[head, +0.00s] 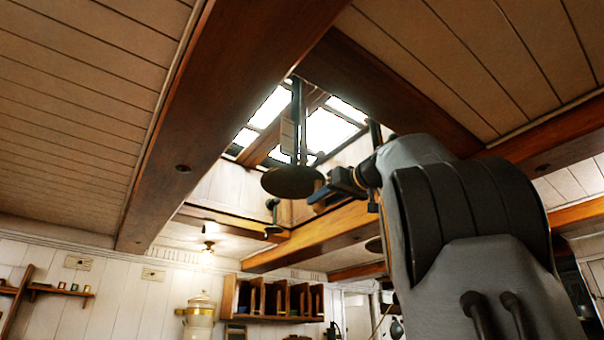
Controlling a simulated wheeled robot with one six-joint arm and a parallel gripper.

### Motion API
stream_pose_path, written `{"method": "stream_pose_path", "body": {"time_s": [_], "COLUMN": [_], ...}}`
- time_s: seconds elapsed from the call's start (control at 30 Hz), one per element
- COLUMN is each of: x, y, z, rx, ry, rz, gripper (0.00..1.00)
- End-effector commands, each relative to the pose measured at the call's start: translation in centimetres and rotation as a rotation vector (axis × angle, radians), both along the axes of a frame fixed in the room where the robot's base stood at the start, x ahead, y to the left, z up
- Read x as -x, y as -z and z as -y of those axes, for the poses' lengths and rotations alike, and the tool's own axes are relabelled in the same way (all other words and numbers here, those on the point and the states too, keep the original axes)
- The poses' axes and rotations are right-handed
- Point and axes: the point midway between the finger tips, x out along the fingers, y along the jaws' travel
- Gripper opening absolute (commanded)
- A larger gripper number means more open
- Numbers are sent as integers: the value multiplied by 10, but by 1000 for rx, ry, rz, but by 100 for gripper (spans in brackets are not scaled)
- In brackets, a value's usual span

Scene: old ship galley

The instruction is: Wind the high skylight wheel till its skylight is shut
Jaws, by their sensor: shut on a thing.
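The skylight (333,131) is a bright paned opening between ceiling beams, upper middle of the head view. A wooden bar slants across its panes; how far the skylight stands open I cannot tell. The high skylight wheel (291,182) is a dark flat disc, seen from below, at the lower end of a dark vertical rod under the skylight. My gripper (327,186) is at the wheel's right side, shut on it. The exact place of its grip is too small to make out. My arm comes up from the lower right.
Heavy beams (219,108) frame the skylight well. A smaller dark disc on a rod (273,231) hangs lower and farther back. Wall shelves (272,300), a cream-coloured urn (200,318) and a lit lamp (207,254) are at the far wall.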

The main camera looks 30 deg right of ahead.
Motion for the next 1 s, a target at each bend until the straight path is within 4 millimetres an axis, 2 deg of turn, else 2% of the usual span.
{"method": "stream_pose_path", "body": {"time_s": [0.03,0.27,0.53,0.77,0.8,0.93,1.0], "x": [3,3,7,6,6,6,6], "y": [-5,-5,0,-1,0,0,1], "z": [0,-1,-39,-43,-43,-42,-41], "rx": [4,5,6,1,1,1,1], "ry": [6,7,0,-1,-2,0,1], "rz": [8,7,8,3,3,1,1], "gripper": [4,5,5,5,34,56,58]}}
